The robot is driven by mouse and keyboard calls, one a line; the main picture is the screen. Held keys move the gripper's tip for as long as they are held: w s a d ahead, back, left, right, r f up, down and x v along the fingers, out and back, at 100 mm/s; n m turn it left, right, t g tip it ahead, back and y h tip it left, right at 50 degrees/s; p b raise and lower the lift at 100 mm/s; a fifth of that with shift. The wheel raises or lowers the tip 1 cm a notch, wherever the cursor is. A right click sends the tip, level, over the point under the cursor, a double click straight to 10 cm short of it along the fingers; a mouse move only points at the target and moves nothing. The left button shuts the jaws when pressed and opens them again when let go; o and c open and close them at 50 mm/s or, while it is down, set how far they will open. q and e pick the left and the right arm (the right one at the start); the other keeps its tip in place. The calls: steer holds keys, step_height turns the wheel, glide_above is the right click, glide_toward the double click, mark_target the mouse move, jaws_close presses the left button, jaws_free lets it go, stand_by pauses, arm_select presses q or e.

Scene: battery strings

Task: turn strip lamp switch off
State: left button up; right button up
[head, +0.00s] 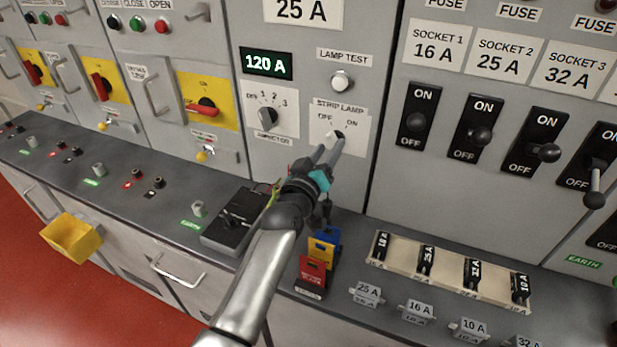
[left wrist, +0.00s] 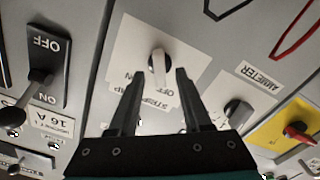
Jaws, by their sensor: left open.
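In the left wrist view the knob (left wrist: 158,66) shows between the two spread fingertips of the left gripper (left wrist: 161,76), with a gap on each side. I cannot tell for sure which mark the knob points to. My right gripper is not in view.
The ammeter selector (head: 268,115) sits left of the plate and the lamp test button (head: 342,80) above it. Black socket switches (head: 417,115) line the panel to the right. Below, the counter holds coloured cards (head: 313,270), a black device (head: 240,215) and a fuse tray (head: 450,291).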

arm_select(q)
steer(key=v, duration=1.3)
steer(key=shift+s+p, duration=0.25)
steer(key=shift+p, duration=0.15)
steer(key=shift+a, duration=0.1)
